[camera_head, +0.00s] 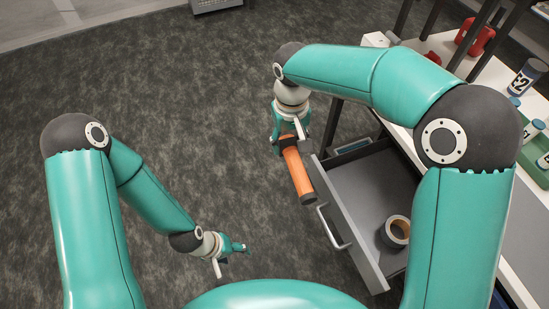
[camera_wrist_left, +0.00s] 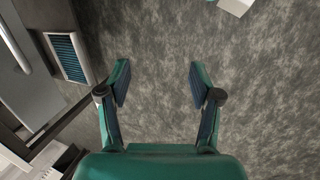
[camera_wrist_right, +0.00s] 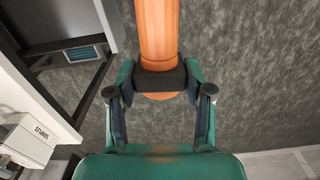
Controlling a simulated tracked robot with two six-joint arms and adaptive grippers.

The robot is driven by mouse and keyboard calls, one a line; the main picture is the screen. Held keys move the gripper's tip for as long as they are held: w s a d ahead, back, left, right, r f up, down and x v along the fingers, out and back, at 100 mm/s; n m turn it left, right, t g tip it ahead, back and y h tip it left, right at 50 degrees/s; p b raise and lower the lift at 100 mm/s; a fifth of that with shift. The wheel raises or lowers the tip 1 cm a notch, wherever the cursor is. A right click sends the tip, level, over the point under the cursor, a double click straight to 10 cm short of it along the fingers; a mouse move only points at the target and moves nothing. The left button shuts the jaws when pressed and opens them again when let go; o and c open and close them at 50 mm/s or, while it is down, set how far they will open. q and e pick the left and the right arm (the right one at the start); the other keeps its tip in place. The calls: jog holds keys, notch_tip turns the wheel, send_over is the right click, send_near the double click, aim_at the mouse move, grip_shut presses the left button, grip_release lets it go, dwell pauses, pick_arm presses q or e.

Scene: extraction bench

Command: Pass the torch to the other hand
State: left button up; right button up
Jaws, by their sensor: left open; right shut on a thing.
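The torch is an orange cylinder with a dark end (camera_head: 296,172). In the head view it hangs tilted beside the open drawer, over the floor. My right gripper (camera_head: 291,137) is shut on it near one end. The right wrist view shows the orange torch (camera_wrist_right: 157,35) with a dark band between the fingers of my right gripper (camera_wrist_right: 160,92). My left gripper (camera_head: 234,255) is low on the left, apart from the torch. In the left wrist view my left gripper (camera_wrist_left: 160,85) has its fingers spread with nothing between them.
An open drawer (camera_head: 335,222) sticks out from the bench at right, with a handle on its front and a tape roll (camera_head: 396,231) inside. The bench top (camera_head: 480,75) holds bottles, a green rack and red items. Open carpet (camera_head: 170,100) lies at left and between the arms.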

pick_arm(q)
jog(key=n, duration=0.2)
jog(key=m+t+h, duration=0.1)
jog(key=t+h, duration=0.2)
jog(key=t, duration=0.3)
send_near(291, 164)
jog(key=shift+x, duration=5.9)
